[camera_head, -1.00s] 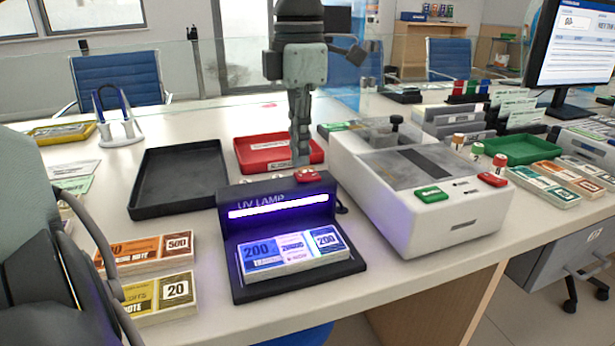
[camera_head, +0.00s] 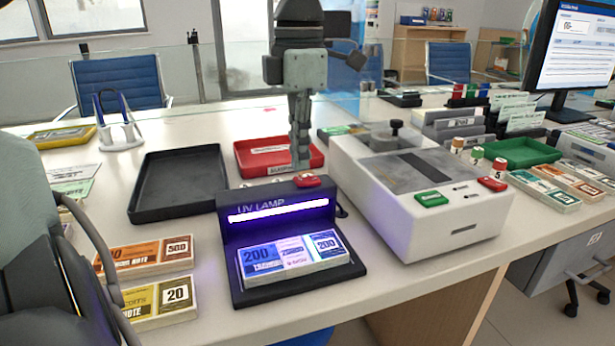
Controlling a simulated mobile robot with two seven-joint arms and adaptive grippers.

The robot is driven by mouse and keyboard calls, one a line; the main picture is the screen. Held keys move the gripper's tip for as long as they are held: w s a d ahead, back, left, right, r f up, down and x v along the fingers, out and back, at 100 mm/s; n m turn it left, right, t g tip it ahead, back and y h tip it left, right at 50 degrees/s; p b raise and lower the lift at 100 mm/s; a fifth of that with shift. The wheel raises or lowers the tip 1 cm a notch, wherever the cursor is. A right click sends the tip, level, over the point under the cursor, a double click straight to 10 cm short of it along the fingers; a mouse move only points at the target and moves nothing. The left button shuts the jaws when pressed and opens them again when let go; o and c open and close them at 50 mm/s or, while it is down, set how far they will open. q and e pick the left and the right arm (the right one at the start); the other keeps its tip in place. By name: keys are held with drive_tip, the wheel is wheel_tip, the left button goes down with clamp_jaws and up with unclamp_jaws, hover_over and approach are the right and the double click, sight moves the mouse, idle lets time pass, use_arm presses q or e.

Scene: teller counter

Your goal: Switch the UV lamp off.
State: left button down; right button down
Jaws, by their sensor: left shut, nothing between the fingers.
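The black UV lamp (camera_head: 232,232) stands on the counter, and its tube (camera_head: 278,210) glows violet-white. A red button (camera_head: 307,181) sits on top of its hood, toward the right. A banded bundle of blue 200 notes (camera_head: 293,256) lies on the lamp's base under the light. My left gripper (camera_head: 300,166) points straight down, shut and empty. Its fingertips are close to the red button, a little left of it in the picture and seemingly just behind or above it. I cannot tell whether they touch the button. My right gripper is not in view.
A white machine (camera_head: 440,235) with green and red buttons stands close to the lamp's right. A black tray (camera_head: 150,208) is to the left, a red tray (camera_head: 255,158) behind. Note bundles (camera_head: 140,258) lie left of the lamp. A glass screen runs behind the counter.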

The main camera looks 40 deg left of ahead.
sight(300, 179)
use_arm(q)
drive_tip(key=shift+f+b, duration=0.85)
drive_tip(key=shift+f, duration=0.25)
idle(0.7)
drive_tip(key=shift+r, duration=0.1)
drive_tip(key=shift+r+p, duration=2.75)
drive_tip(key=shift+r, duration=0.7)
drive_tip(key=shift+f, duration=0.1)
